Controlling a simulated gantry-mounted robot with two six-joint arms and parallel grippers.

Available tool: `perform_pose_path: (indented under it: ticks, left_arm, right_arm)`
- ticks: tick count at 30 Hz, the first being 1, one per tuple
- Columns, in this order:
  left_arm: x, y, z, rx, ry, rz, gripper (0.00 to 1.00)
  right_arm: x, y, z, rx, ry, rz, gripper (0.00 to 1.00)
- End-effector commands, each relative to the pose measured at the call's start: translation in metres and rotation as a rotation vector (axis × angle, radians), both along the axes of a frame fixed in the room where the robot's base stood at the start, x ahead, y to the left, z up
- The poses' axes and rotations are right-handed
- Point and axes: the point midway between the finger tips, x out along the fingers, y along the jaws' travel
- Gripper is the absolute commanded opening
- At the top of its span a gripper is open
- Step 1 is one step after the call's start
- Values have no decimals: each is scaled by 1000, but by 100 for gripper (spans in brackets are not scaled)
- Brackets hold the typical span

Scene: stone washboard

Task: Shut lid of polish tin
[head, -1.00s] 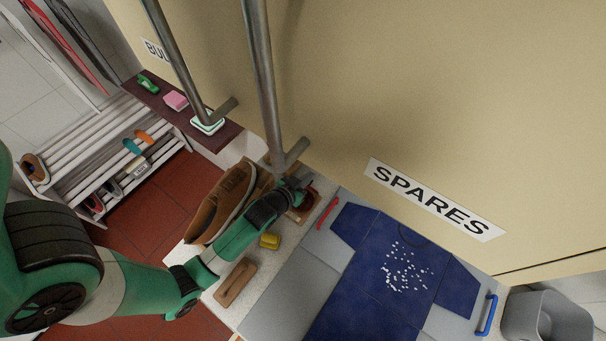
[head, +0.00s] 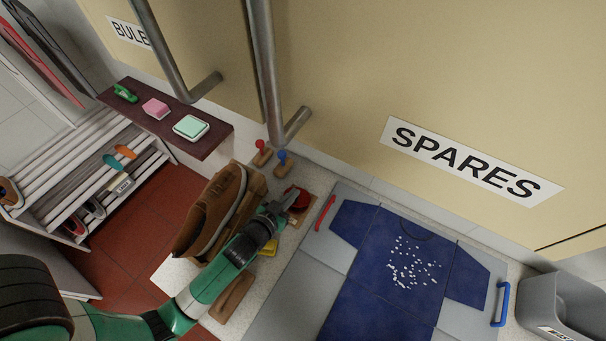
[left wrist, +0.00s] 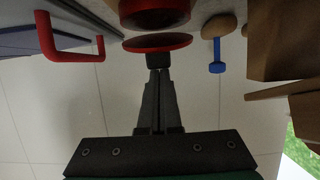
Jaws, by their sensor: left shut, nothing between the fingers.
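The red polish tin (head: 300,199) sits on a small wooden base at the back of the counter. In the left wrist view its round body (left wrist: 155,12) shows at the top edge, cut off by the frame. The red lid (left wrist: 158,42) shows there as a thin disc, with a narrow gap between it and the body. My left gripper (head: 287,203) is shut and empty beside the tin. In the left wrist view its fingertips (left wrist: 158,62) are right at the lid; I cannot tell whether they touch. My right gripper is not in view.
A brown shoe (head: 212,210) stands left of my left arm, with a wooden brush (head: 232,297) and yellow block (head: 269,247) nearby. Red-knobbed (head: 261,152) and blue-knobbed (head: 282,162) tools stand behind.

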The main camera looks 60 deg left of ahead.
Motion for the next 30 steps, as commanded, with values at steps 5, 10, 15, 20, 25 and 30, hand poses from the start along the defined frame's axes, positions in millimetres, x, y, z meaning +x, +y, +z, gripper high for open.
perform_pose_path:
  ticks: [5,10,15,20,25,30]
  left_arm:
    - [-1,0,-1,0,0,0,0]
    - [-1,0,-1,1,0,0,0]
    - [-1,0,-1,1,0,0,0]
    - [2,1,-1,0,-1,0,0]
    - [10,5,-1,2,0,1,0]
    - [14,7,-1,0,0,0,0]
  right_arm:
    - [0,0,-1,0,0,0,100]
    - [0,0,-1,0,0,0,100]
    - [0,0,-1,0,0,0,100]
    - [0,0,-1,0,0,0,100]
    - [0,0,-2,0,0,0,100]
    - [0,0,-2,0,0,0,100]
